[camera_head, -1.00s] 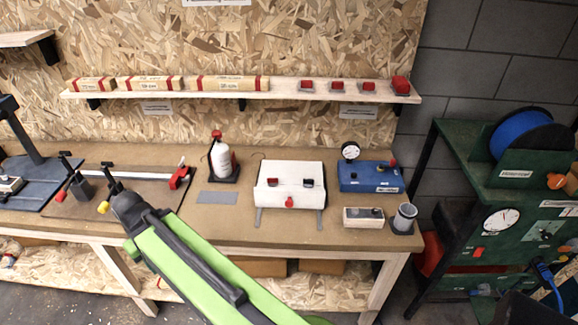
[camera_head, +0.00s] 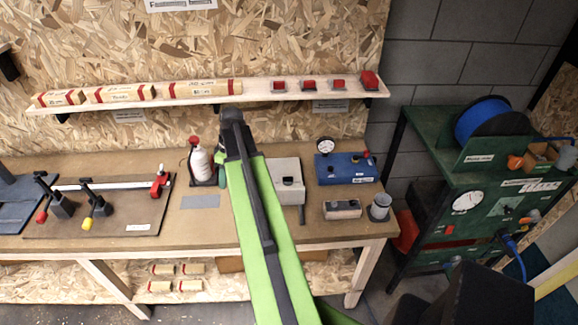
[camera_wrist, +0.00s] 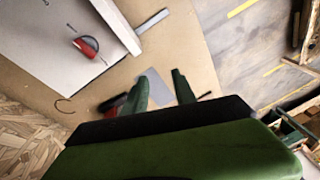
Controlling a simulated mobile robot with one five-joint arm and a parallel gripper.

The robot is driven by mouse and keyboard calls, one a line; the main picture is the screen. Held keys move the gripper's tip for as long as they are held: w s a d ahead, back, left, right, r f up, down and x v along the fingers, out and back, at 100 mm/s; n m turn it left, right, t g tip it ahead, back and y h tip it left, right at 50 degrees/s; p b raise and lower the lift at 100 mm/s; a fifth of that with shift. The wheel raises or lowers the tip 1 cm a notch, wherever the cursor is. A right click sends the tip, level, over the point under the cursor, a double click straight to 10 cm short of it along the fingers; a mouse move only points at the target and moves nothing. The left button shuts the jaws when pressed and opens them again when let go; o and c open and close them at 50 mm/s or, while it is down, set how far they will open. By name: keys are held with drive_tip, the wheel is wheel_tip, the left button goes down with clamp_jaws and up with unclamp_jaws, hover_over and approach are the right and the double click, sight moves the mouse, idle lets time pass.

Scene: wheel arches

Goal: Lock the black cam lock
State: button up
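The pale box (camera_head: 291,168) stands on the workbench, its left part hidden behind my arm in the head view. A small dark fitting (camera_head: 287,183) shows on its visible face; I cannot tell whether this is the black cam lock or how it is set. In the wrist view the box (camera_wrist: 72,18) is at upper left, with a red rounded piece (camera_wrist: 84,47) beside a grey slot on it. My gripper (camera_wrist: 163,76) has its two green fingers apart with nothing between them. In the head view my gripper (camera_head: 231,116) is raised in front of the back board, just left of the box.
A white bottle with red top (camera_head: 199,162) stands left of my arm. A blue gauge box (camera_head: 345,170), a small block (camera_head: 342,209) and a grey cup (camera_head: 380,206) stand right. A shelf (camera_head: 255,95) runs behind. Toggle clamps (camera_head: 97,205) sit at left.

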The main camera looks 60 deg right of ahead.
drive_tip(key=s+d+r+n+t+p, duration=0.1)
drive_tip(key=s+d+r, duration=0.1)
drive_tip(key=s+d, duration=0.45)
drive_tip(key=s+d+r+p, duration=0.2)
drive_tip(key=s+d+r, duration=0.1)
drive_tip(key=d, duration=0.6)
drive_tip(key=n+t, duration=0.1)
drive_tip(key=t, duration=0.1)
approach(288, 177)
drive_tip(key=b+x, duration=0.8)
drive_tip(key=b, duration=0.6)
drive_tip(key=shift+d+f+b, duration=0.15)
drive_tip(key=shift+f+b, duration=0.05)
drive_tip(key=shift+b, duration=0.15)
drive_tip(key=shift+w+f+g+b, duration=0.2)
drive_tip(key=shift+f+g+b, duration=0.1)
drive_tip(key=shift+f+b, duration=0.1)
drive_tip(key=shift+r, duration=0.1)
drive_tip(key=shift+c, duration=0.3)
